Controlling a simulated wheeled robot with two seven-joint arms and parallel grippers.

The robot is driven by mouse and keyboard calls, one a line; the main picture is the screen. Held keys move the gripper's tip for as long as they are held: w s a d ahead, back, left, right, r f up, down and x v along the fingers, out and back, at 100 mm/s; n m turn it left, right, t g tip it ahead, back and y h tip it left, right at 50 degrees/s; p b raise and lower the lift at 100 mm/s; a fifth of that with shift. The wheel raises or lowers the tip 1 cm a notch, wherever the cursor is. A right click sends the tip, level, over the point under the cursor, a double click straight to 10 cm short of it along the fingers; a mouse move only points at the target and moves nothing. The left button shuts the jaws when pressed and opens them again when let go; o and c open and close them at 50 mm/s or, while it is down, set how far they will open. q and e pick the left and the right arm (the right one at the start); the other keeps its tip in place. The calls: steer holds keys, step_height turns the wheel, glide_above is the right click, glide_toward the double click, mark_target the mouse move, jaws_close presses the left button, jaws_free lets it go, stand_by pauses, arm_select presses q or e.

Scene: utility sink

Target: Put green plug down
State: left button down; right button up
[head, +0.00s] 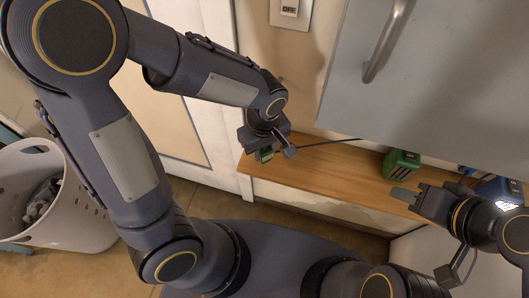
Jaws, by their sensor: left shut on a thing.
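My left gripper (268,149) is above the left end of the wooden shelf, shut on the green plug (265,155). Only a small green part of the plug shows between the fingers; the gripper hides the rest. I cannot tell whether the plug touches the shelf. A thin dark cord (330,143) runs from near the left gripper toward the right. My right gripper (404,194) is at the front edge of the shelf on the right, with its finger tips pointing left. Its opening does not show clearly.
A green and black block (402,163) stands on the wooden shelf (335,172), and a blue device (497,188) sits further right. The middle of the shelf is clear. A grey cabinet (430,75) with a handle overhangs it. A white laundry basket (85,215) stands at left.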

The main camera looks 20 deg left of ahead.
mark_target(265, 155)
arm_select(q)
steer(key=shift+w+f, duration=0.2)
steer(key=shift+f, duration=1.5)
steer(key=shift+f, duration=0.1)
steer(key=c, duration=1.1)
jaws_free()
steer(key=shift+o, duration=0.2)
step_height(265, 155, up, 12)
steer(key=shift+r+p, duration=0.1)
steer(key=shift+p, duration=0.3)
steer(key=s+a+r+m+t+h, duration=0.3)
steer(key=s+a+r+m+t, duration=0.2)
steer(key=s+a, duration=0.5)
steer(key=shift+s+a+m+t+h, duration=0.2)
steer(key=shift+a+m+t+h, duration=0.25)
steer(key=shift+m, duration=0.55)
